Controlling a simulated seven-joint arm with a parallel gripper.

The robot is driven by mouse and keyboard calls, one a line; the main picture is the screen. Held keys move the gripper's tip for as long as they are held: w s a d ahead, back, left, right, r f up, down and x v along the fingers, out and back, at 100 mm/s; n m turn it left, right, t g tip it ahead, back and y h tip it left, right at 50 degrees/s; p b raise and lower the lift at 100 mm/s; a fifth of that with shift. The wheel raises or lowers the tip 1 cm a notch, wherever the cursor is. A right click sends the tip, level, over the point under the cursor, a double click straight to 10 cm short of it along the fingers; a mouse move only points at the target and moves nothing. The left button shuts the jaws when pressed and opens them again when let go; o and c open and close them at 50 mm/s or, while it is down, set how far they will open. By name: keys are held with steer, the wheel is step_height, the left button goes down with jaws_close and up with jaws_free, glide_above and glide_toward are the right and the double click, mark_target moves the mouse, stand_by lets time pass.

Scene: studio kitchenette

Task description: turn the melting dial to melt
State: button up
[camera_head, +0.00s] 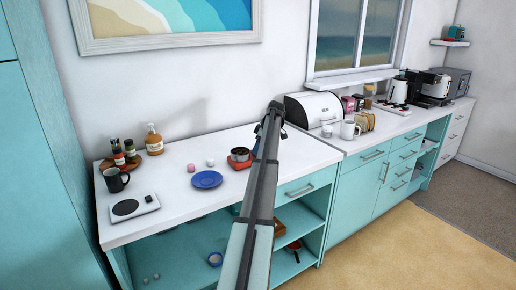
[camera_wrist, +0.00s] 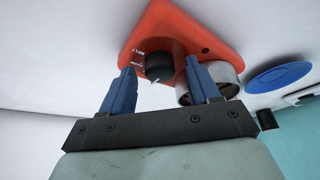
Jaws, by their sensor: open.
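The melting device has a red base (camera_wrist: 200,38) that fills the upper middle of the wrist view. Its black dial (camera_wrist: 159,67) is at the base's near end, beside white lettering; one word reads MELT and another is too small to read. A silver pot (camera_wrist: 222,78) stands on the base, right of the dial. My gripper (camera_wrist: 160,68) is open, its blue fingers on either side of the dial; contact cannot be told. In the head view the red base (camera_head: 237,165) is partly hidden by my arm, and the dial cannot be made out.
A blue plate (camera_head: 206,180) lies left of the device, with small pink and white pieces (camera_head: 191,168) behind it. A hotplate (camera_head: 133,207), dark mug (camera_head: 116,179) and bottles stand further left. A bread box (camera_head: 313,108) stands to the right.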

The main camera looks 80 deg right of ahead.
steer(key=shift+f, duration=0.1)
steer(key=shift+c, duration=0.2)
steer(key=c, duration=1)
steer(key=m+h, duration=0.1)
steer(key=m, duration=0.1)
steer(key=shift+a+m, duration=0.15)
steer(key=shift+m, duration=0.25)
steer(key=m+h, duration=0.1)
steer(key=m, duration=0.2)
steer(key=shift+w+a+m+g, duration=0.1)
steer(key=shift+m+g, duration=0.2)
steer(key=shift+g, duration=0.1)
steer(key=m+g+h, duration=0.1)
steer(key=m, duration=0.2)
steer(key=shift+w, duration=0.1)
steer(key=shift+w+m+g+h, duration=0.1)
steer(key=shift+m+g+h, duration=0.45)
steer(key=shift+m, duration=1.65)
